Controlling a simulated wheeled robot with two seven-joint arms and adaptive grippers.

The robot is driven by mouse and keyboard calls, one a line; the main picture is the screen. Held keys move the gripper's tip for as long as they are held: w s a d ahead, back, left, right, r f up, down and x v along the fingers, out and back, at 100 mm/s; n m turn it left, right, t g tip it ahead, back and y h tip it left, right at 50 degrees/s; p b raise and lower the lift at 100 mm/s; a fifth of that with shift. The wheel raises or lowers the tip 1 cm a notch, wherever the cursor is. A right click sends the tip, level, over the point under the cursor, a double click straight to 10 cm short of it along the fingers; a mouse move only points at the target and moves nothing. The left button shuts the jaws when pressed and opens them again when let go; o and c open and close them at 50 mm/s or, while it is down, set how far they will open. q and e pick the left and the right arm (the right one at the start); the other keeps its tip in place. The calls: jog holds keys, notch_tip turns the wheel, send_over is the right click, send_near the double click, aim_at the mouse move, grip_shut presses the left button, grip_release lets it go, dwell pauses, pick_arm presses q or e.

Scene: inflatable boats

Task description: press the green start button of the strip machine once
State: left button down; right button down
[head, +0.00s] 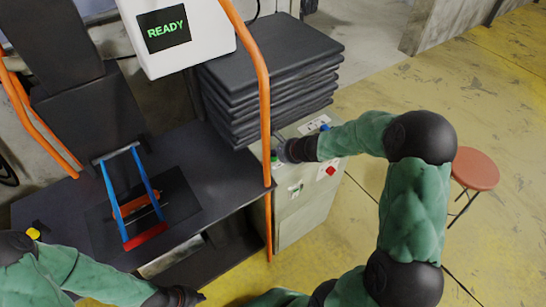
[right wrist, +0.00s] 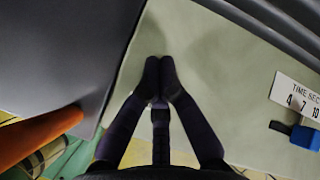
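The strip machine's pale control cabinet (head: 309,208) stands right of the dark table in the head view. A small green button (head: 274,156) shows at its left top edge, partly hidden by the orange rail and my right gripper (head: 279,147). The gripper is right at the button; I cannot tell whether they touch. In the right wrist view its two dark fingers (right wrist: 158,66) are together, empty, over the pale panel, and no green button is visible there. My left gripper (head: 187,297) is low at the bottom edge, far from the cabinet; its fingers are unclear.
A white display (head: 166,29) reads READY. An orange rail (head: 264,100) stands close beside my right gripper. A red button (head: 331,170) and a blue knob (head: 325,127) are on the cabinet. Dark stacked sheets (head: 270,75) lie behind. A red stool (head: 475,169) stands right.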

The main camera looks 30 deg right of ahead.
aim_at(274, 158)
jog(key=shift+f, duration=0.2)
dwell(0.3)
jog(key=shift+r, duration=0.1)
jog(key=shift+r+p, duration=0.45)
jog(key=shift+r, duration=0.25)
jog(key=shift+r+p, duration=2.15)
jog(key=shift+r, duration=0.4)
jog(key=shift+f, duration=0.1)
